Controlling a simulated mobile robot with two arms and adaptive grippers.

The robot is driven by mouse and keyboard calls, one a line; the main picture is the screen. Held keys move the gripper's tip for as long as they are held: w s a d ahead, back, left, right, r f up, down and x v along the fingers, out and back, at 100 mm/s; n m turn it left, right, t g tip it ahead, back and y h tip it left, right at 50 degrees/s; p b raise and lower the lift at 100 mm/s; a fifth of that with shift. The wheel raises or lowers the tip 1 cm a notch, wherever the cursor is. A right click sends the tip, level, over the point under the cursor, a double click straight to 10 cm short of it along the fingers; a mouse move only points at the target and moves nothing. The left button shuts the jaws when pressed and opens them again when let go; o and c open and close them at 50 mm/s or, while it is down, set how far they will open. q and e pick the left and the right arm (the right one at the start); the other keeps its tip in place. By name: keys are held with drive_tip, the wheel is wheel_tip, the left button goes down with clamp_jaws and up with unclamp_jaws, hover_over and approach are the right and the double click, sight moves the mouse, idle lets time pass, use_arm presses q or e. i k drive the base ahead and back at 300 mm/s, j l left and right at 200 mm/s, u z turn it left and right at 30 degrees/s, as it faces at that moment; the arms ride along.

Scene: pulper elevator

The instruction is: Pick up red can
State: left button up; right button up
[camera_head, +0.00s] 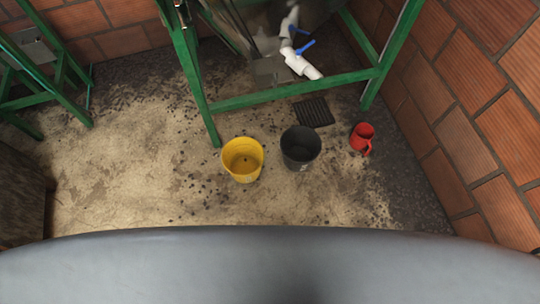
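A red can (362,138) with a handle on its lower right side stands on the dirty concrete floor. It is near the brick wall on the right, just right of a black bucket. Neither of my grippers shows in the head view, so their state is hidden.
A black bucket (300,148) and a yellow bucket (242,160) stand left of the can. A green metal frame (290,92) with white pipes (300,64) and blue valve handles rises behind them. A dark floor grate (314,112) lies near the can. The floor at left centre is open.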

sight(362, 136)
drive_tip(key=l+z, duration=0.15)
drive_tip(key=z, duration=0.3)
drive_tip(key=l+z, duration=0.15)
drive_tip(key=z, duration=0.35)
drive_tip(key=i+j+u, duration=0.1)
drive_tip(key=i+u, duration=0.15)
drive_tip(key=i, duration=0.45)
drive_tip(key=i+u, duration=0.25)
drive_tip(key=i, duration=0.45)
